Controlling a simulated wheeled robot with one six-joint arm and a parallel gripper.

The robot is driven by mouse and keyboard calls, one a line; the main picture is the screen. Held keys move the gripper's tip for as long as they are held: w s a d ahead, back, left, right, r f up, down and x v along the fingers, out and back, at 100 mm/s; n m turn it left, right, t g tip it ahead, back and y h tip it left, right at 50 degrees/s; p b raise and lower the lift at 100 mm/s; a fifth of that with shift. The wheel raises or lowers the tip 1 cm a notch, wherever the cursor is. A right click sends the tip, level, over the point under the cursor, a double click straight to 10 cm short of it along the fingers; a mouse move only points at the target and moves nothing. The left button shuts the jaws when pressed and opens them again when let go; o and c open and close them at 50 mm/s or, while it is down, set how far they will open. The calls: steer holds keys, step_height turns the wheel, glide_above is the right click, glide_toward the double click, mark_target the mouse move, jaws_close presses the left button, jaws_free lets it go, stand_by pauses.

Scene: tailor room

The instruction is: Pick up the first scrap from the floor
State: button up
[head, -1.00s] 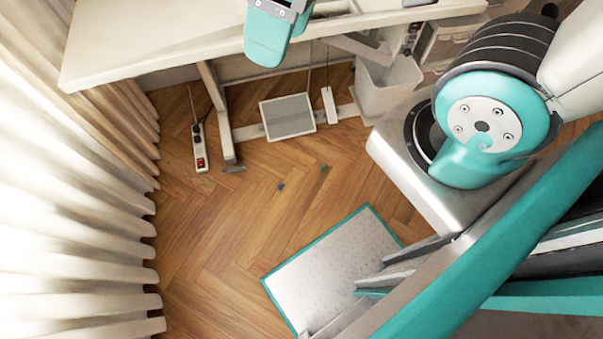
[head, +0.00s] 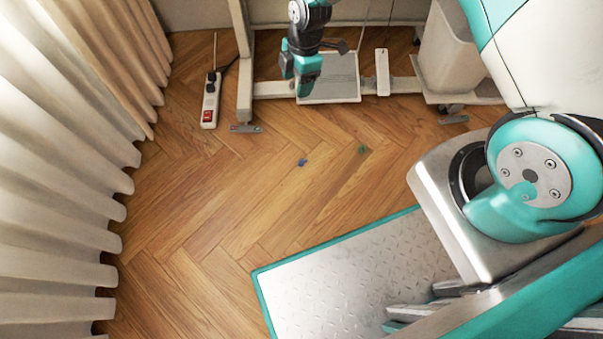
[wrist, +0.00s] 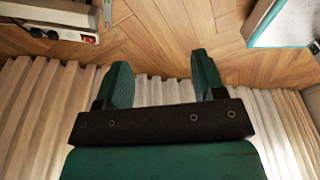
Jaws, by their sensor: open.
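Two small scraps lie on the wooden floor in the head view. One is a blue scrap (head: 302,162), and the other is a green scrap (head: 362,149) a little to its right. My gripper (head: 301,88) hangs above the floor near the desk's foot, beyond the scraps in the picture and apart from them. In the wrist view my gripper (wrist: 163,75) has its two green fingers spread, with nothing between them. No scrap can be made out in the wrist view.
A power strip (head: 210,103) lies at the left by the desk leg (head: 243,70). Pedals rest on the desk's base bar. A white bin (head: 452,50) stands at the back right. Curtains (head: 60,190) line the left. The floor around the scraps is clear.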

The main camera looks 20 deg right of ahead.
steer(key=s+d+f+n+b, duration=0.1)
steer(key=d+f+n+b, duration=0.15)
steer(key=f, duration=0.85)
steer(key=d+f+n+b, duration=0.1)
steer(key=f+b, duration=0.3)
steer(key=f, duration=0.8)
steer(key=b, duration=0.7)
glide_above(303, 160)
steer(key=shift+h, duration=0.4)
steer(key=f, duration=1)
steer(key=shift+s+d+f, duration=0.15)
steer(key=shift+d+f, duration=0.2)
steer(key=shift+f, duration=0.05)
steer(key=f+b, duration=0.1)
steer(key=f, duration=0.1)
steer(key=f+b, duration=0.3)
steer(key=shift+w+a+f, duration=0.2)
steer(key=shift+a+f, duration=0.15)
steer(key=shift+f, duration=0.05)
steer(key=shift+r, duration=0.15)
steer(key=c, duration=1.1)
